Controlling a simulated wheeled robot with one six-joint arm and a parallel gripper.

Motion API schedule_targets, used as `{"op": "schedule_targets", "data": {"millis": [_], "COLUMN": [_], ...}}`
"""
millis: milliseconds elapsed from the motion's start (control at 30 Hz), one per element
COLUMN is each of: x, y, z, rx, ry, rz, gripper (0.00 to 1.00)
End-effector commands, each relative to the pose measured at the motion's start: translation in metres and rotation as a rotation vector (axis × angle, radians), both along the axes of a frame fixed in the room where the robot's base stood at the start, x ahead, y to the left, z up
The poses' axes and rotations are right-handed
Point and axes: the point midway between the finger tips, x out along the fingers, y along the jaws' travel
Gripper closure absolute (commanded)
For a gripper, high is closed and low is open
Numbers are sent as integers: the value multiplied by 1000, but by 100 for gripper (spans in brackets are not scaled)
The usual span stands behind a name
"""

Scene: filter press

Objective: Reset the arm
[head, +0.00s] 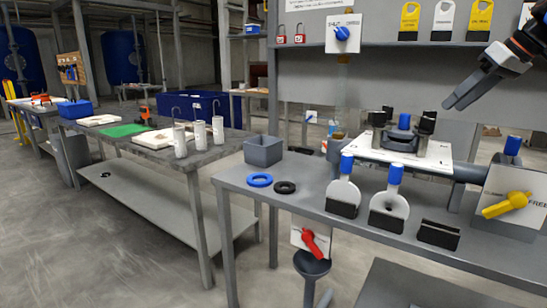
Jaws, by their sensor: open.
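My gripper (466,92) is at the upper right of the head view, raised in the air above the grey workbench (300,192). Its fingers point down and to the left. It is open, and nothing shows between its fingers. The arm comes in from the right edge, and most of it is out of view. Below the gripper stands a white plate (392,152) bearing a blue-topped piece and several dark clamps; the gripper is apart from them.
On the workbench are a grey bin (263,151), a blue ring (259,180), a black ring (285,187) and two blue-handled paddles in black holders. A yellow lever (507,205) is at right, a red lever (313,245) below. A grey panel stands behind. Open floor lies left.

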Motion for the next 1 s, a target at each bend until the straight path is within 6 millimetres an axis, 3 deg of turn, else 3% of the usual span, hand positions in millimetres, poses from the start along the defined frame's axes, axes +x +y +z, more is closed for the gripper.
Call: {"op": "schedule_targets", "data": {"millis": [200, 500, 700, 1000], "x": [-39, -113, -169, -249], "y": [64, 129, 158, 177], "z": [-57, -157, -230, -341], "rx": [-1, -41, -82, -142], "ry": [99, 205, 239, 240], "rz": [-97, -239, -315, -396], "gripper": [59, 59, 59, 59]}}
